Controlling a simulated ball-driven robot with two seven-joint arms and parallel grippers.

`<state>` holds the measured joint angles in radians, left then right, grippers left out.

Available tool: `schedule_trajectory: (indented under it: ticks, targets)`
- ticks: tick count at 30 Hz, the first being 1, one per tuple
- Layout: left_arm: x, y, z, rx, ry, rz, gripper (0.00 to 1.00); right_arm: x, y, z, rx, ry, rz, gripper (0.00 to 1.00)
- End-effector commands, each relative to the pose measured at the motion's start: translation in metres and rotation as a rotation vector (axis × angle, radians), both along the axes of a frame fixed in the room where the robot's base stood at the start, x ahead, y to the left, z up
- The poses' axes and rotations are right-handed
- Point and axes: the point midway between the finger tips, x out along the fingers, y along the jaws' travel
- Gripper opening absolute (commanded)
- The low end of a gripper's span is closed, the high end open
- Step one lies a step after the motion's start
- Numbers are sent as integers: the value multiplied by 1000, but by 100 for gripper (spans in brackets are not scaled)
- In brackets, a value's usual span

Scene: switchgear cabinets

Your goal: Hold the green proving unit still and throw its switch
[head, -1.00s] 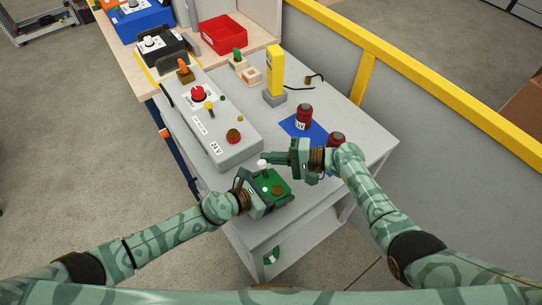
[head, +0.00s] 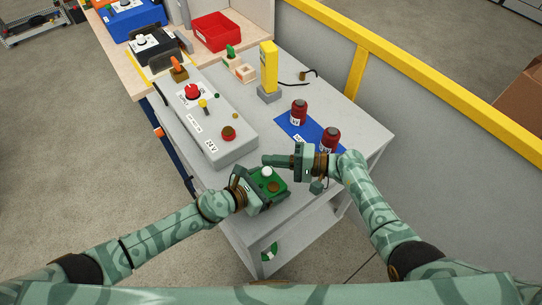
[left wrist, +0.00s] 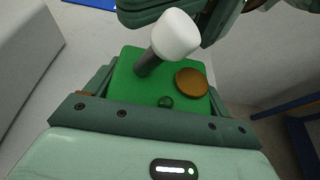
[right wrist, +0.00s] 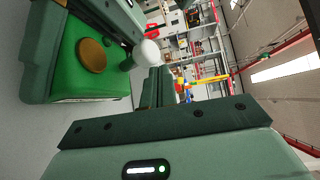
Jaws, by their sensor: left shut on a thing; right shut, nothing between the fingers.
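The green proving unit (head: 281,187) sits near the cart top's front edge. It has a white-knobbed switch lever (left wrist: 176,36) and a brown disc (left wrist: 192,82) on top. My left gripper (head: 263,190) is shut on the unit, one finger on each side, as the left wrist view shows. The lever leans toward the disc's side. My right gripper (head: 272,161) is shut and empty, just beyond the knob. In the right wrist view its closed fingers (right wrist: 158,88) are beside the white knob (right wrist: 147,52); I cannot tell whether they touch it.
A grey box labelled 24 V (head: 207,117), with a red knob and red button, stands left of the unit. Two dark red cylinders (head: 299,113) stand on a blue mat (head: 290,126) behind my right gripper. A yellow device (head: 268,66) stands farther back. A yellow-topped partition runs along the right.

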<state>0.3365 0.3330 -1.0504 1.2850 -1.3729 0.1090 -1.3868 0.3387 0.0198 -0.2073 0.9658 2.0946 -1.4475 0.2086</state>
Motion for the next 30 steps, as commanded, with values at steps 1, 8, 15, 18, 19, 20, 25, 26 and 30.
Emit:
schedule_trajectory:
  ticks: [1,8,15,18,19,20,25,26,30]
  targets:
    - [0,0,1,-2,-1,0,51,1,0,1,1,-1,0,0]
    - [0,0,1,-2,-1,0,51,6,1,3,1,-1,-1,0]
    - [0,-1,1,-1,-1,0,51,39,-3,15,-2,2,-3,0]
    - [0,0,1,-1,-1,0,51,34,-27,5,-3,3,-3,0]
    - [0,0,1,-1,-1,0,51,34,-33,3,-1,2,-3,0]
    - [0,0,1,-1,-1,0,51,33,-40,1,-2,2,-3,0]
    - [0,0,1,-1,-1,0,51,29,-70,-10,-1,2,-2,0]
    - [0,0,1,-1,-1,0,51,29,-73,-12,-1,1,-2,0]
    - [0,0,1,-1,-1,0,51,27,-85,-16,0,1,-1,0]
